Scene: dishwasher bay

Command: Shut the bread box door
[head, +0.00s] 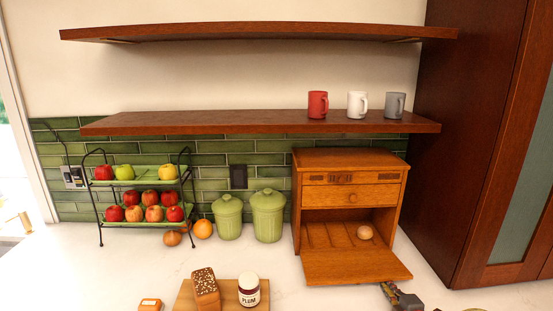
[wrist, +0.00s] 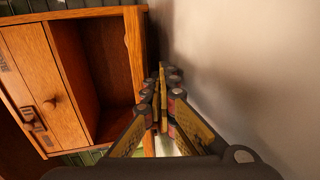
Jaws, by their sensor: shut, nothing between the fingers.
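The wooden bread box (head: 349,160) stands on the counter at the right. Its door (head: 355,265) is open, folded down toward the front and lying nearly flat. A round brown item (head: 365,233) sits inside the lower compartment. In the wrist view the door (wrist: 135,50) shows almost edge-on beside the open compartment (wrist: 100,75). My gripper (wrist: 162,85) is shut and empty, its fingertips close to the door's outer edge on the counter side; I cannot tell whether they touch it. In the head view my gripper (head: 388,290) is at the door's front right corner, partly hidden.
A cutting board (head: 184,297) with a loaf (head: 205,288) and a plum jar (head: 249,291) lies at the front. Green canisters (head: 268,216) and a fruit rack (head: 145,190) stand left. A tall dark cabinet (head: 465,150) bounds the right. A shelf (head: 220,122) with mugs hangs above.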

